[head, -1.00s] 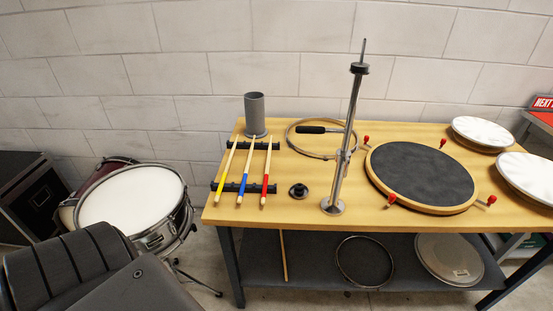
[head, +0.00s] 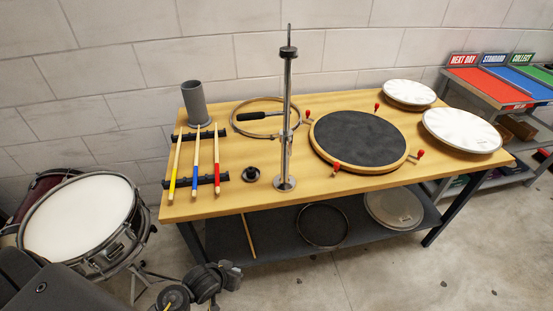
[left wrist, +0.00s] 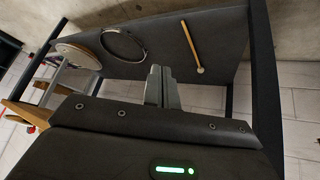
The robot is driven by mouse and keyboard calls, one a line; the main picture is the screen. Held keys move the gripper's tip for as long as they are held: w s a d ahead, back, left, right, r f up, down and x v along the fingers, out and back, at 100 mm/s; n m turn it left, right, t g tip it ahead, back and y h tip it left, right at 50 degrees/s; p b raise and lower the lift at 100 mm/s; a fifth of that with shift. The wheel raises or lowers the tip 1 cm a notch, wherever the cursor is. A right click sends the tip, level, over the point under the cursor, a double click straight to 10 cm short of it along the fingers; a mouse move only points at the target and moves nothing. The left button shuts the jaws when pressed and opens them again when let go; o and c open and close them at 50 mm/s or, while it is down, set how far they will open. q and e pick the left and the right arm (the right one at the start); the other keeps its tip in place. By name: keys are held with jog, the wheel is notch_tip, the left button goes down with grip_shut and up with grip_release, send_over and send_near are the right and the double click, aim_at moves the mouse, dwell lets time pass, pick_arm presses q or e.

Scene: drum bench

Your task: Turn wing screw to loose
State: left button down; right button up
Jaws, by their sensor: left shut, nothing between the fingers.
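A chrome stand (head: 287,100) rises upright from its round base on the wooden bench. A small metal clamp (head: 286,135) sits partway up its post; the wing screw seems to be there, but it is too small to tell how it is turned. My left gripper (head: 231,273) is low in front of the bench, well below and apart from the stand. In the left wrist view its fingers (left wrist: 161,88) are shut and empty, facing the lower shelf. My right gripper is not in view.
The bench (head: 240,203) holds a round black pad (head: 358,140) with red-tipped clamps, a stick rack (head: 200,182), a grey cup (head: 194,103) and two white drumheads. A drum (head: 80,216) stands at left.

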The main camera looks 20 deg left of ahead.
pick_arm(q)
jog(key=w+r+t+h+p, duration=0.1)
jog(key=w+r+t, duration=0.35)
jog(key=r, duration=1.05)
jog(key=n+g+h, duration=0.2)
jog(key=n+h, duration=0.4)
jog(key=h, duration=0.7)
send_near(288, 152)
jog(key=p+x, duration=0.3)
jog(key=x, duration=0.4)
jog(key=shift+a+f+p, duration=0.1)
jog(key=shift+p, duration=0.2)
jog(key=shift+f, duration=0.1)
jog(key=shift+h+b, duration=0.35)
jog(key=shift+h, duration=0.05)
